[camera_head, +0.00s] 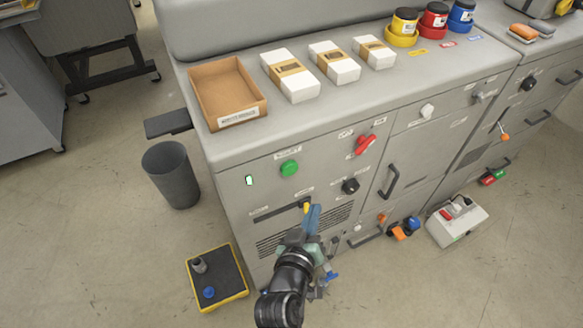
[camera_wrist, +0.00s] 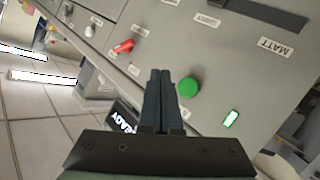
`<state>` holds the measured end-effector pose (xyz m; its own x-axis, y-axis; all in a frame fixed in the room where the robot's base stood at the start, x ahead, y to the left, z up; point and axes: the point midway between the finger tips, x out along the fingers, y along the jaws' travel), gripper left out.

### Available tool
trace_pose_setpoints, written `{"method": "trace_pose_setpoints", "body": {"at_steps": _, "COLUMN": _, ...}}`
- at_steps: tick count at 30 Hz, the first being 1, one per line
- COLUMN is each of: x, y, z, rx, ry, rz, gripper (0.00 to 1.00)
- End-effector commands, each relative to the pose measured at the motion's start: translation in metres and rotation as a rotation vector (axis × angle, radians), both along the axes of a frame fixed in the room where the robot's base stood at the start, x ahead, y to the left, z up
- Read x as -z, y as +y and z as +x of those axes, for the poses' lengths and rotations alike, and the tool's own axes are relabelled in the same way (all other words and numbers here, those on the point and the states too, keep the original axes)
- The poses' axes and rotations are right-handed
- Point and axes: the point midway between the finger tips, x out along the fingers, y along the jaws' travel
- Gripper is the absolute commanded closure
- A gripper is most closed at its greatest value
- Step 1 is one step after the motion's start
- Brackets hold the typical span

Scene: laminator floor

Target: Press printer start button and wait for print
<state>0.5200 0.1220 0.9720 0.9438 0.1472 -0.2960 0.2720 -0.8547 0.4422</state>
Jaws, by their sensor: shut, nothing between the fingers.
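The green round button (camera_head: 289,168) sits on the front panel of the grey machine (camera_head: 225,160), below the counter edge. It also shows in the wrist view (camera_wrist: 190,87), just right of the fingertips. A small lit green indicator (camera_head: 249,180) is left of the button, and it also shows in the wrist view (camera_wrist: 231,119). My gripper (camera_head: 312,212) is in front of the panel, below and right of the green button in the head view. In the wrist view its two fingers (camera_wrist: 160,75) are together and empty. I cannot tell whether the tips touch the panel.
A red handle (camera_head: 365,144) and a black knob (camera_head: 350,186) are on the panel right of the button. An open cardboard tray (camera_head: 205,103) and white boxes (camera_head: 290,84) stand on top. A bin (camera_head: 171,176) and a yellow-edged mat (camera_head: 228,265) are on the floor.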

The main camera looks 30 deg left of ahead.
Motion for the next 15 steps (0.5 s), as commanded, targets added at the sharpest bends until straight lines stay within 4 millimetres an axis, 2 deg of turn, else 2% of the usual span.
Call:
{"method": "trace_pose_setpoints", "body": {"at_steps": 5, "x": 0.001, "y": 0.008, "z": 0.006, "rx": -0.002, "ry": -0.001, "rz": 0.001, "gripper": 1.0}}
{"method": "trace_pose_setpoints", "body": {"at_steps": 15, "x": 0.002, "y": 0.045, "z": 0.035, "rx": -0.002, "ry": -0.003, "rz": 0.002, "gripper": 1.0}}
